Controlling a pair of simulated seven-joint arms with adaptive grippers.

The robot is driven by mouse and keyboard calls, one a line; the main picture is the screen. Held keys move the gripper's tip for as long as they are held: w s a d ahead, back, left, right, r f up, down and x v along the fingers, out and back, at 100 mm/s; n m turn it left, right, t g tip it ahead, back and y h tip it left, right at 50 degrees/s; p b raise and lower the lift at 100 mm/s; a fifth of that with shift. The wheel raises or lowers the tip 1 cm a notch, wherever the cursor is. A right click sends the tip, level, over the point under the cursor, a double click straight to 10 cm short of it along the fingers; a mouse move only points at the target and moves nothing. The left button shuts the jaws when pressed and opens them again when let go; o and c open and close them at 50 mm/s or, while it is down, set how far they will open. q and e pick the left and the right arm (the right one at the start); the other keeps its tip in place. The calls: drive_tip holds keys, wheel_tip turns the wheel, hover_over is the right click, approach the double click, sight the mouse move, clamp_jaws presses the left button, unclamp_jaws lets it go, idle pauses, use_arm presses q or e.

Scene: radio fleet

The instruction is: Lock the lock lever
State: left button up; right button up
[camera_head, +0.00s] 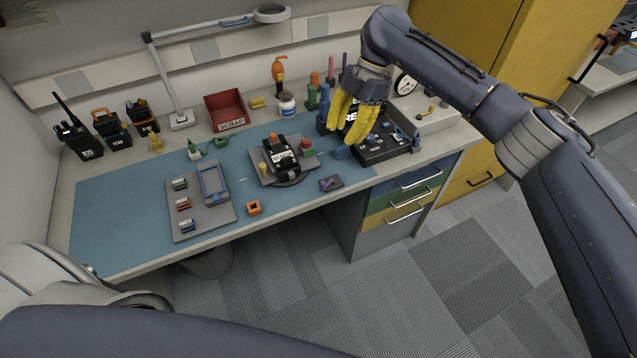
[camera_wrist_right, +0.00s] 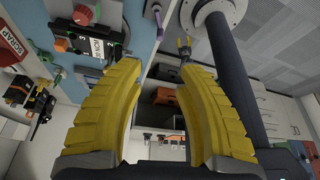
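I cannot single out the lock lever for certain. The fixture's labelled part also shows in the right wrist view (camera_wrist_right: 98,47) at upper left. My right gripper (camera_head: 342,134) has thick yellow fingers, spread and empty (camera_wrist_right: 160,75), pointing down to the right of the fixture and apart from it. My left gripper is outside the view.
A black tray (camera_head: 383,152) lies close by the right gripper, and a grey box with a yellow handle (camera_head: 431,119) stands behind it. A parts plate (camera_head: 186,225) and an orange square piece (camera_head: 254,208) lie left. A red scrap bin (camera_head: 227,108) stands behind. The mat's left side is clear.

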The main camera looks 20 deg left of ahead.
sight(323, 182)
drive_tip(key=x, duration=1.7)
clamp_jaws()
